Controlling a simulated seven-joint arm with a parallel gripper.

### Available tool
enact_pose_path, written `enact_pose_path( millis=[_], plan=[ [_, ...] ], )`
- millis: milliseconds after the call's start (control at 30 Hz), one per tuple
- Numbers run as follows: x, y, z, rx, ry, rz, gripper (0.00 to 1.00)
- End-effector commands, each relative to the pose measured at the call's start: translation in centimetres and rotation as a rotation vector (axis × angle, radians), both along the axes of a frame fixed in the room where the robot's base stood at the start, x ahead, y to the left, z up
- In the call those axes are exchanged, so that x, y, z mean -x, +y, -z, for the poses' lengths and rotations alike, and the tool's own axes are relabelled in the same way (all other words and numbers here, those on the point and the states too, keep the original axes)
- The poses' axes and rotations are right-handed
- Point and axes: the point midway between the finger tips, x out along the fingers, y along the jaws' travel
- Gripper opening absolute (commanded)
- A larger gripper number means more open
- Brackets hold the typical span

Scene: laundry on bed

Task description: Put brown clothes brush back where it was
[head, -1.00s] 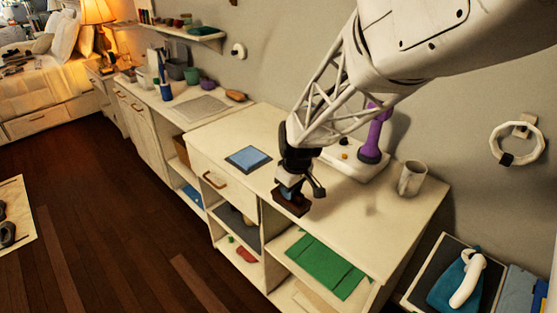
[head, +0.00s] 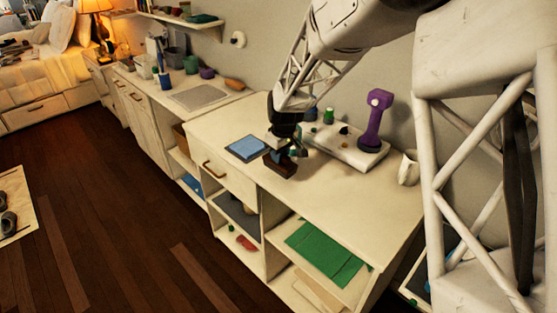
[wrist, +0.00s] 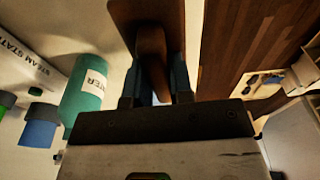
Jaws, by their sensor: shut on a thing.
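My gripper (head: 284,150) is shut on the brown clothes brush (head: 279,167), above the cream cabinet top (head: 330,195). In the head view, the brush appears just right of and in front of a blue square mat (head: 248,148). In the wrist view, the brush (wrist: 150,18) shows as a brown block with a narrower brown grip between the two fingers (wrist: 155,85). I cannot tell whether the brush touches the cabinet top. The arm's wrist hides part of the cabinet top behind it.
A white board (head: 340,146) with a purple device (head: 374,122) and small bottles stands behind and right of my gripper. A white mug (head: 408,168) is farther right. Open shelves with a green folded cloth (head: 325,254) lie below. The front right cabinet top is clear.

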Motion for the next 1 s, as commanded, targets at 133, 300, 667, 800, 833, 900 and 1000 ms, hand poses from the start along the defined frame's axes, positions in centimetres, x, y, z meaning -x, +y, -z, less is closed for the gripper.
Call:
enact_pose_path(
  millis=[133, 300, 667, 800, 833, 900, 1000],
  plan=[
    [-1.3, 0.3, 0.1, -0.001, -0.001, 0.000, 0.02],
    [-1.8, 0.4, 0.2, 0.000, 0.000, 0.000, 0.02],
    [-1.8, 0.4, 0.4, 0.000, 0.000, 0.000, 0.02],
    [-1.8, 0.4, 1.7, 0.001, 0.002, 0.000, 0.02],
    [-1.8, 0.4, 2.0, 0.000, 0.001, 0.000, 0.02],
    [-1.8, 0.4, 2.7, -0.001, 0.001, 0.000, 0.02],
    [-1.8, 0.4, 3.4, 0.000, 0.000, 0.000, 0.02]
  ],
)
